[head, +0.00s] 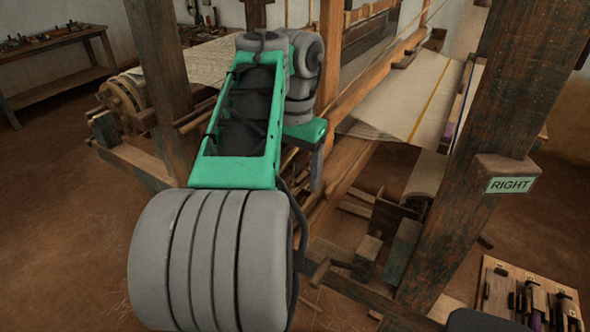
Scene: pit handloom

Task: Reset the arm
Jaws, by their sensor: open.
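My arm rises from the lower left in the head view, with a large grey ribbed joint, a green link and a grey wrist folded over at the top. My gripper (315,180) hangs below the green end piece, pointing down in front of the loom frame (345,90). It is open, and I see nothing held in it. Its fingers show mostly edge-on, and part of it is hidden behind my arm.
A loom post bearing a RIGHT sign (510,185) stands at the right, another post (163,75) at the left. Pale cloth (400,100) stretches across the loom. A tool board (530,295) lies at lower right. A workbench (55,60) stands at far left; floor before it is clear.

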